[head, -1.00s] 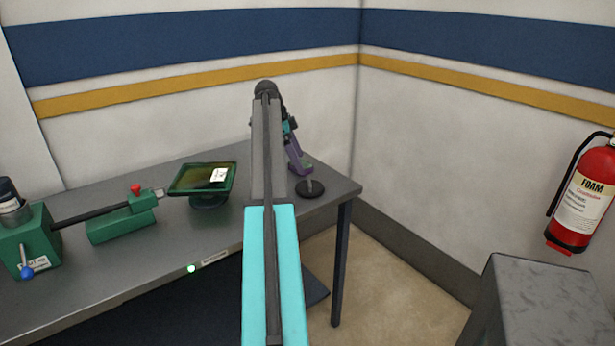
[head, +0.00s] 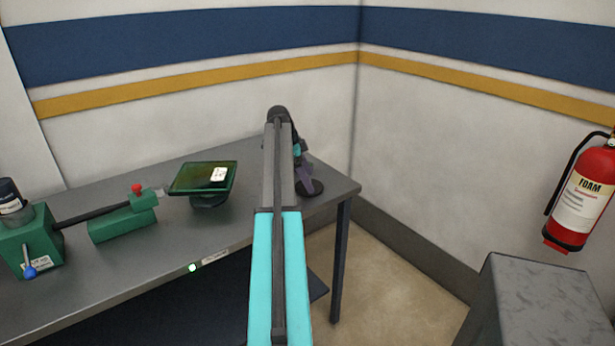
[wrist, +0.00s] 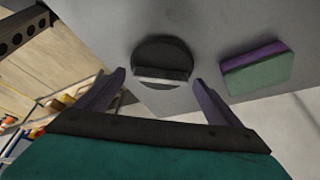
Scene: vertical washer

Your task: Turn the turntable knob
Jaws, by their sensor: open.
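A dark round knob (head: 316,188) with a raised bar lies at the right end of the grey table, partly hidden by my gripper. It also shows in the wrist view (wrist: 162,55), with its pale bar edge crossing the lower part of the disc. My gripper (head: 305,178) is low over the knob in the head view. In the wrist view my open gripper (wrist: 159,86) has one purple finger on each side of the bar. I see no finger clearly touching it.
A purple and green sponge-like block (wrist: 257,68) lies right of the knob in the wrist view. On the table (head: 235,240) stand a green square tray (head: 190,180) on a dark round base and a green device (head: 28,240). A fire extinguisher (head: 583,205) hangs at right.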

